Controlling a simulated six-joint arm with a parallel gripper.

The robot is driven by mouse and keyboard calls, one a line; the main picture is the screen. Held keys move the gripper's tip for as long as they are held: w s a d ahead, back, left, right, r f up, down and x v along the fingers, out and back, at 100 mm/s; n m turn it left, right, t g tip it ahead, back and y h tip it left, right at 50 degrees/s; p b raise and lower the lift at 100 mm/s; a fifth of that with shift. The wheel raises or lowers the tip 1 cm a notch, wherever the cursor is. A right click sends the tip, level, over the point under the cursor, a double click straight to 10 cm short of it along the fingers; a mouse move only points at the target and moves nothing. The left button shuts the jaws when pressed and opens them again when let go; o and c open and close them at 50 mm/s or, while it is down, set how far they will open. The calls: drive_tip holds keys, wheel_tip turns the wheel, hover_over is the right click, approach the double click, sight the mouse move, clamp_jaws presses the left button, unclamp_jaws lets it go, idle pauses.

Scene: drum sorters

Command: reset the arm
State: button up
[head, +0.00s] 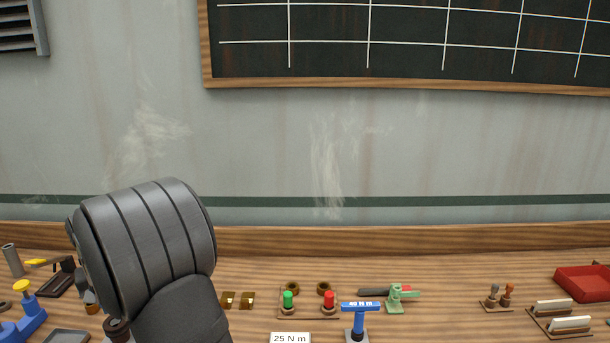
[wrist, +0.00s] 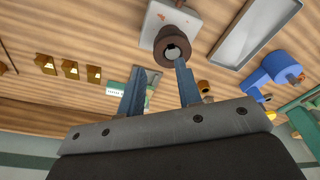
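My gripper (wrist: 160,68) shows in the wrist view as two blue-grey fingers on a grey plate. The fingers stand apart with a clear gap and nothing is visibly held between them. A brown hollow round piece (wrist: 173,46) on a pale block (wrist: 163,17) lies just beyond the right fingertip; I cannot tell whether they touch. In the head view my dark grey arm rises at the lower left, and my gripper's fingers are out of sight there.
Behind the bench are a backboard (head: 400,240) and a wall. Green (head: 288,300) and red (head: 328,299) knobs, a blue T-shaped tool (head: 359,315) and a red tray (head: 583,283) stand right of my arm. A grey tray (wrist: 255,32) and blue fixture (wrist: 268,72) are near my gripper.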

drive_tip(key=shift+s+a+f, duration=0.25)
drive_tip(key=shift+a+f, duration=0.35)
drive_tip(key=shift+a, duration=0.3)
